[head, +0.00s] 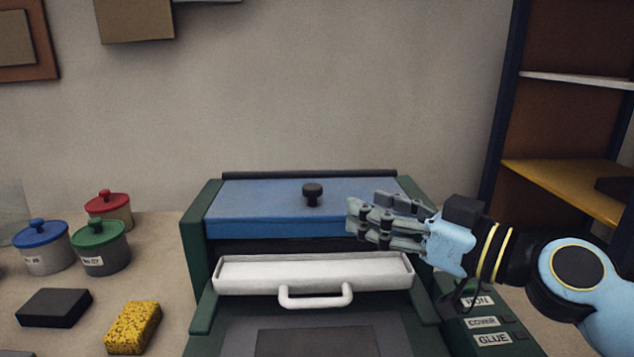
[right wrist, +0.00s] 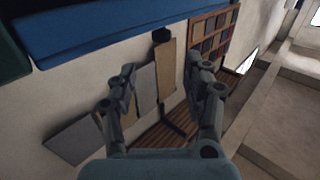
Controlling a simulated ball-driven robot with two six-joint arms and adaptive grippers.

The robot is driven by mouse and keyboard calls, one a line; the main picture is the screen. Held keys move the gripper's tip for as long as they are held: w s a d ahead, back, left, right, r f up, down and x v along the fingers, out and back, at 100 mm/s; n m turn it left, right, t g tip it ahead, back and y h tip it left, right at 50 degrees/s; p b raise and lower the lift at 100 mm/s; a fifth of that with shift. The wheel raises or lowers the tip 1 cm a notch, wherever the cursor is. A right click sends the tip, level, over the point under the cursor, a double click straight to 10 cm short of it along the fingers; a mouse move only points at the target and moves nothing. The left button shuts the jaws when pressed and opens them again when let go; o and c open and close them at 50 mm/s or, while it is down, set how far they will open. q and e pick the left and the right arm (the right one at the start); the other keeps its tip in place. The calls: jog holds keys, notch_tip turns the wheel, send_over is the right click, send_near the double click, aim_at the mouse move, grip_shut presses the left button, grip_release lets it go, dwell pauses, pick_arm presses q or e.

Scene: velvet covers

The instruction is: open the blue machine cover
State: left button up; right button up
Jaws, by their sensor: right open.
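The blue machine cover (head: 260,205) lies closed, flat across the top of a green machine (head: 195,250). A black knob (head: 313,193) stands upright on its top. My right gripper (head: 358,217) is open and empty, in front of the cover's right part, with its fingers pointing left and the knob a little beyond the fingertips. It hides part of the cover's front right. In the right wrist view the cover's blue edge (right wrist: 130,25) crosses the top, and the knob (right wrist: 162,35) shows ahead, between the open fingers (right wrist: 160,70) and apart from them. My left gripper is out of view.
A white tray (head: 240,275) with a front handle (head: 315,300) sits just below the cover. Lidded pots (head: 100,255), a dark block (head: 54,307) and a yellow sponge (head: 132,327) lie at left. Labelled controls (head: 482,322) are below my right arm. A shelf (head: 570,185) stands at right.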

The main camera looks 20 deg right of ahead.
aim_at(319, 189)
jog(key=p+x, duration=0.2)
jog(key=x, duration=0.7)
jog(key=shift+w+a+p, duration=0.25)
jog(key=shift+p, duration=0.1)
jog(key=shift+c, duration=1.6)
jog(key=c, duration=0.7)
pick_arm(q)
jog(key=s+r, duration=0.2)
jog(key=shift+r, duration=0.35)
pick_arm(e)
grip_shut()
